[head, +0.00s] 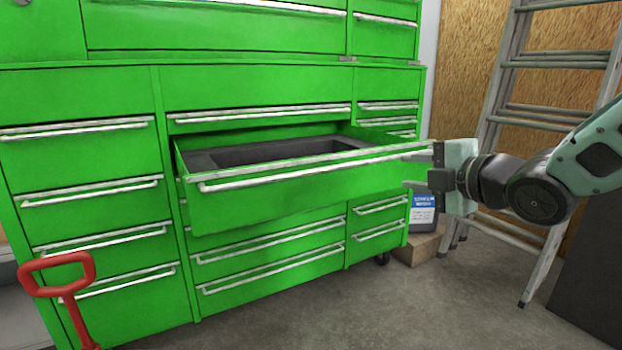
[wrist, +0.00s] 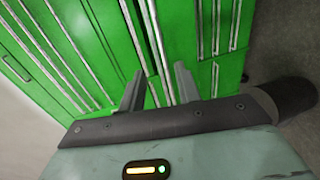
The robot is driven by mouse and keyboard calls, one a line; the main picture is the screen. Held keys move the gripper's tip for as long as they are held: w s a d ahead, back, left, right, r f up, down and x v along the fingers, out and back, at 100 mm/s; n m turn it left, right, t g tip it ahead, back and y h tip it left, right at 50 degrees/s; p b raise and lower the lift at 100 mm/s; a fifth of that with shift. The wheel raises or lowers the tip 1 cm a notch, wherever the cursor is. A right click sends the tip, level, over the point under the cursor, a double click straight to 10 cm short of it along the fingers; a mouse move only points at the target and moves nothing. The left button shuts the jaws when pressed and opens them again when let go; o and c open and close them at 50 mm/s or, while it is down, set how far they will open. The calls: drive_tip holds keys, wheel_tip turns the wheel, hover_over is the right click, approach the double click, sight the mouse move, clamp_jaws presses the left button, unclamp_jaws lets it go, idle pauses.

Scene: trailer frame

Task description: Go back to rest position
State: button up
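My gripper (head: 424,169) is at the right end of the pulled-out drawer in the head view. Its two fingers are spread apart, and the wrist view also shows a clear gap between the fingertips (wrist: 160,82). The open drawer (head: 270,206) is green with a long silver handle (head: 300,168) and a dark inner tray. The fingers are close to the handle's right end; I cannot tell whether they touch it. No object shows held between them.
The green tool cabinet (head: 85,165) has several closed drawers around the open one. A red handle (head: 60,262) stands at the front left. A ladder (head: 500,110) leans at the right, near a labelled dark container (head: 423,212). Grey floor is free in front.

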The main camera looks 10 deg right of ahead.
drive_tip(key=s+a+f+m+g+h, duration=0.1)
drive_tip(key=s+a+f+m+g, duration=0.2)
drive_tip(key=a+f+m+g, duration=0.25)
drive_tip(key=s+a+f+m+g+h, duration=0.1)
drive_tip(key=s+a+f+m+g, duration=0.25)
drive_tip(key=s, duration=0.45)
drive_tip(key=s+a+f+m+g+h, duration=0.1)
drive_tip(key=s+a+f+m+g, duration=0.2)
drive_tip(key=s, duration=0.4)
drive_tip(key=s+a+f+m+g+h, duration=0.1)
drive_tip(key=s+a+f+m+g, duration=0.15)
drive_tip(key=s+f, duration=0.4)
wheel_tip(320, 180, up, 29)
drive_tip(key=s+p, duration=0.2)
drive_tip(key=p, duration=2.5)
drive_tip(key=shift+a, duration=0.2)
